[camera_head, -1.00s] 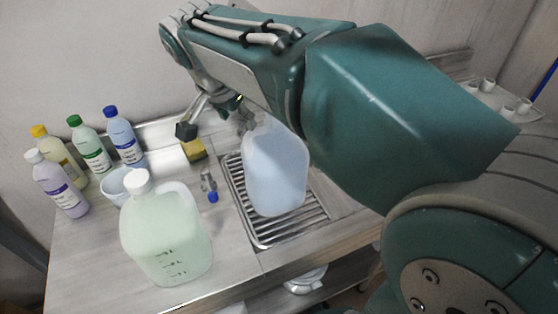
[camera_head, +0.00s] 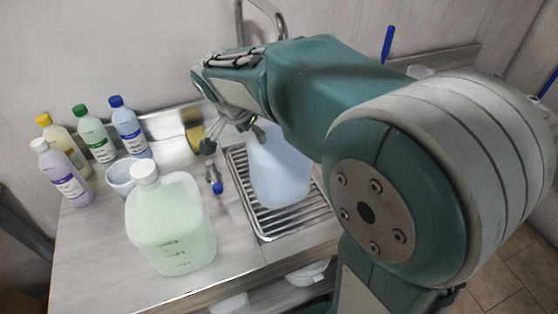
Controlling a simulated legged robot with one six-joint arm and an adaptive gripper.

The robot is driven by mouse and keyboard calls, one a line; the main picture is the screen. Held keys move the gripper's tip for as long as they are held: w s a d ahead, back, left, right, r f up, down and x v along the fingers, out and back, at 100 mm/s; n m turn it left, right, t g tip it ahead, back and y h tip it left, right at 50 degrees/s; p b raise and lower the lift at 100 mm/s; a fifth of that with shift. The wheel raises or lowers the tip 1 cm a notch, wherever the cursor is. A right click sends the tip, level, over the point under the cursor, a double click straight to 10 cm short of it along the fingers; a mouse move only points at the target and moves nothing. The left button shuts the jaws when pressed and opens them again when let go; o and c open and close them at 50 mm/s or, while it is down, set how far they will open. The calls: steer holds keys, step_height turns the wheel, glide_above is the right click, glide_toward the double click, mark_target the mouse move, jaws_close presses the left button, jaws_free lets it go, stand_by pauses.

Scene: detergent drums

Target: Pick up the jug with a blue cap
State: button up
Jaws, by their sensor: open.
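A large pale-blue translucent jug (camera_head: 280,178) stands on the metal drain rack. Its top is hidden behind my arm and gripper, so I cannot see its cap. My gripper (camera_head: 233,139) is open at the jug's upper left, with one finger apart on the left and the other by the jug's top. I cannot tell whether that finger touches the jug. A pale-green jug with a white cap (camera_head: 172,222) stands on the counter at the front left.
Several capped bottles, including a blue-capped bottle (camera_head: 130,127), stand at the back left beside a white bowl (camera_head: 121,177). A small blue-ended fitting (camera_head: 216,186) is left of the drain rack (camera_head: 292,222). A yellow sponge (camera_head: 195,136) lies behind.

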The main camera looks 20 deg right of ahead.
steer(key=shift+f, duration=0.1)
jaws_close()
stand_by(0.3)
